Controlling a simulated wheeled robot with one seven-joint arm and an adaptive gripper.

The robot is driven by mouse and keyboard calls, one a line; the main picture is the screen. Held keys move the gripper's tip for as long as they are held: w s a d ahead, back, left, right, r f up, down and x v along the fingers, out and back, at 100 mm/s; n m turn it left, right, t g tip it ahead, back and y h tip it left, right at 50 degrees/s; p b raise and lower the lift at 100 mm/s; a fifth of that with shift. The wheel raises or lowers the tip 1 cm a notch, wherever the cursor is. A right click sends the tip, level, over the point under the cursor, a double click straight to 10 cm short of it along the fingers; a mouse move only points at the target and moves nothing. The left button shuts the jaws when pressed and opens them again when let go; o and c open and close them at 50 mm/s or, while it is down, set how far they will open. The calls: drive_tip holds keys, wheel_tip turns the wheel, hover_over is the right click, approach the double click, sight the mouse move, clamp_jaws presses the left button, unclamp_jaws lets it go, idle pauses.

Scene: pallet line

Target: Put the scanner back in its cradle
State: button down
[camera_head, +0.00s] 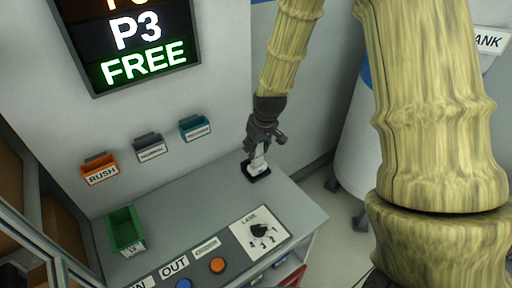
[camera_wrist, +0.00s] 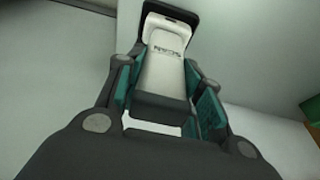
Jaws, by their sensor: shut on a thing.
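The white scanner (camera_wrist: 165,62) is between the teal-padded fingers of my gripper (camera_wrist: 165,98) in the wrist view, and the gripper is shut on it. In the head view, my gripper (camera_head: 261,148) points down at the back right of the desk. The scanner (camera_head: 258,164) shows as a small white piece below the fingers. Its lower end is at the black cradle (camera_head: 249,175) on the desk top. In the wrist view the cradle (camera_wrist: 172,13) shows as a dark rim around the far end of the scanner. I cannot tell how deep it sits.
A control panel with a lane dial (camera_head: 259,230) and buttons lies along the desk front. A green bin (camera_head: 125,228) stands at the left. Orange (camera_head: 100,170), dark (camera_head: 150,147) and teal (camera_head: 195,128) holders hang on the wall. The desk's right edge is close to the cradle.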

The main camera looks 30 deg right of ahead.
drive_tip(key=shift+f, duration=0.65)
drive_tip(key=c, duration=0.9)
unclamp_jaws()
drive_tip(key=shift+c, duration=0.2)
drive_tip(key=shift+r, duration=0.1)
drive_tip(key=b+v, duration=0.2)
drive_tip(key=v, duration=0.9)
drive_tip(key=shift+r+b, duration=0.3)
drive_tip(key=shift+r, duration=0.05)
drive_tip(key=shift+s, duration=0.1)
